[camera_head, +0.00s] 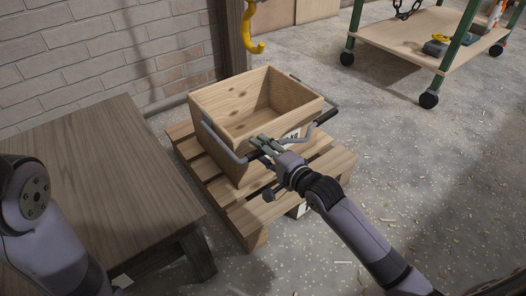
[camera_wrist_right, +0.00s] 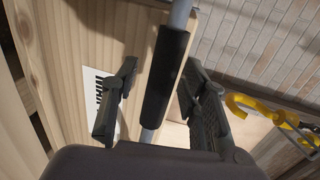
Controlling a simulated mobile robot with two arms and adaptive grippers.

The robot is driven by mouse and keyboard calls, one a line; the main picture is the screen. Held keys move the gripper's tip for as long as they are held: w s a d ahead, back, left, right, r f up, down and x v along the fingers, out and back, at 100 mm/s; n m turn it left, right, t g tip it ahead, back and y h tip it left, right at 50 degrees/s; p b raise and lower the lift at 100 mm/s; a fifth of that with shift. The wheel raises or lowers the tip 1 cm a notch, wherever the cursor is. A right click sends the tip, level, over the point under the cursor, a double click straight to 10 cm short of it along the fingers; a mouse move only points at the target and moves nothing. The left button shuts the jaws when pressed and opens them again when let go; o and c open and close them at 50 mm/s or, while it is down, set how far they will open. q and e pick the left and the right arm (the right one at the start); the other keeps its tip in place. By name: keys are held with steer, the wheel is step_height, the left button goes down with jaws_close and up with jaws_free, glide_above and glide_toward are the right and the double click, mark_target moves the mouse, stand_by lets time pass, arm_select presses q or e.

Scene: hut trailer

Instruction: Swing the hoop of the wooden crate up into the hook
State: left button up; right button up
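The open wooden crate (camera_head: 207,103) stands upright on a pallet in the head view, its visible inside empty. Its grey metal hoop (camera_head: 219,142) hangs low around the crate's near side, below the rim. My right gripper (camera_head: 262,147) is at the near side of the hoop. In the right wrist view the hoop's black grip sleeve (camera_wrist_right: 165,75) runs between my two spread fingers, with gaps showing beside it. The yellow hook (camera_head: 250,32) hangs above and behind the crate; it also shows in the right wrist view (camera_wrist_right: 250,104). My left gripper is out of view.
A wooden pallet (camera_head: 255,211) carries the crate. A brown wooden table (camera_head: 110,170) stands close on the left. A wheeled trolley (camera_head: 405,37) is at the upper right. A brick wall (camera_head: 110,50) lies behind. The floor at the right is mostly clear, with scattered chips.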

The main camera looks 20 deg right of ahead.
jaws_close()
stand_by(0.3)
stand_by(0.4)
